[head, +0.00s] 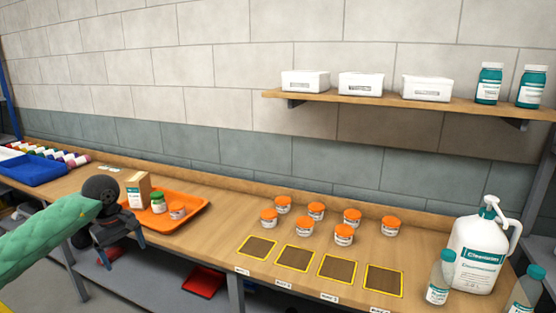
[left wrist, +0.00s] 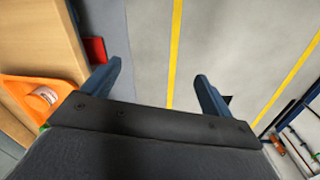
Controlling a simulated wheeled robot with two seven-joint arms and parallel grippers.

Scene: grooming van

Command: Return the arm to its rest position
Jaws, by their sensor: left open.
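My left arm comes in from the left in the head view, with a green sleeve. My left gripper (head: 118,245) is in front of the bench's edge, beside the orange tray (head: 188,217). In the left wrist view the left gripper (left wrist: 160,82) has its two dark blue fingers spread apart, with nothing between them and the floor below. My right gripper is not in view.
The tray holds a box (head: 138,192), a green-lidded jar (head: 158,204) and an orange-lidded jar (head: 178,211). Several orange-lidded jars stand behind dark mats (head: 295,258). A large white jug (head: 476,255) stands at right. A blue tray (head: 32,170) lies at far left.

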